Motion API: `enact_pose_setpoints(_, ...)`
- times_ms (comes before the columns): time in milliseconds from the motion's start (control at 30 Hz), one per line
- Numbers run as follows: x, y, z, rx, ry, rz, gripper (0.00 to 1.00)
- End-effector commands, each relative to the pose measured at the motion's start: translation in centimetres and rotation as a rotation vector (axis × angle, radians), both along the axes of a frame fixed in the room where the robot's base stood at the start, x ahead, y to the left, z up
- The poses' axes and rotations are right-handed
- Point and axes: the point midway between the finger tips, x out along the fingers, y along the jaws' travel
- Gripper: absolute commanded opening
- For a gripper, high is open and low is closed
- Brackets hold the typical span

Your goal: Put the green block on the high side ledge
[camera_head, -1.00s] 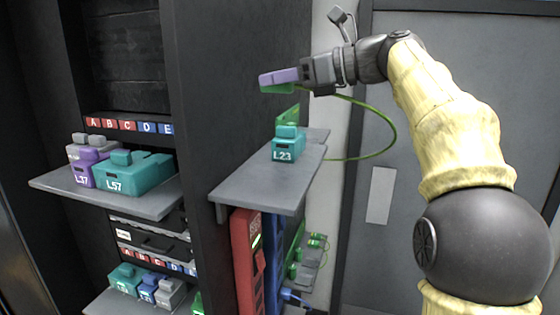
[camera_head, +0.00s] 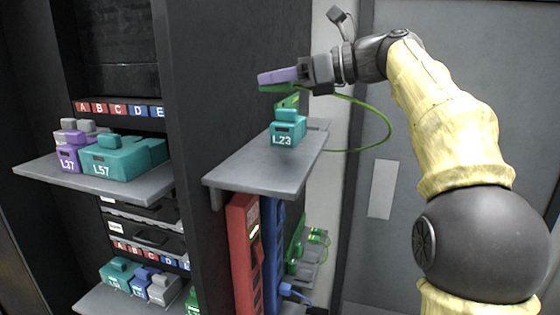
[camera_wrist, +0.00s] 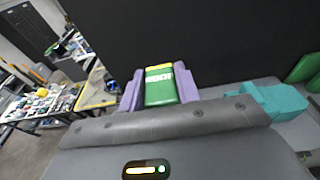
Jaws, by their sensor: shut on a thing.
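My gripper (camera_head: 278,76), with purple fingers, is shut on the green block. The block (camera_wrist: 161,88) shows between the fingers in the wrist view, with a yellow end and white lettering. In the head view only a green strip of it shows below the fingers, and a green cable loops from there to the right and down. The high side ledge (camera_head: 250,168) is a grey shelf on the side of the dark cabinet. My gripper is above its back part, with the block apart from the ledge.
A teal block marked L23 (camera_head: 287,132) stands on the ledge, with a green piece (camera_head: 289,102) behind it. The ledge's front part is clear. A left shelf (camera_head: 150,187) bears purple and teal blocks. Red (camera_head: 243,250) and blue upright units stand below the ledge.

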Motion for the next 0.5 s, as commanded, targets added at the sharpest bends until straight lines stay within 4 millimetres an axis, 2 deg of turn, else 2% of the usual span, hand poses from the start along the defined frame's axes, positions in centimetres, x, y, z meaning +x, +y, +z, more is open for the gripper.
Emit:
enact_pose_setpoints(33, 0.0, 0.0, -1.5, 0.000, -0.001, 0.000, 0.09)
enact_pose_setpoints(200, 0.0, 0.0, -4.5, 0.000, -0.001, 0.000, 0.09)
enact_pose_setpoints(300, 0.0, 0.0, -5.2, 0.001, -0.001, 0.000, 0.09)
enact_pose_setpoints(500, 0.0, 0.0, -5.1, 0.001, -0.001, 0.000, 0.09)
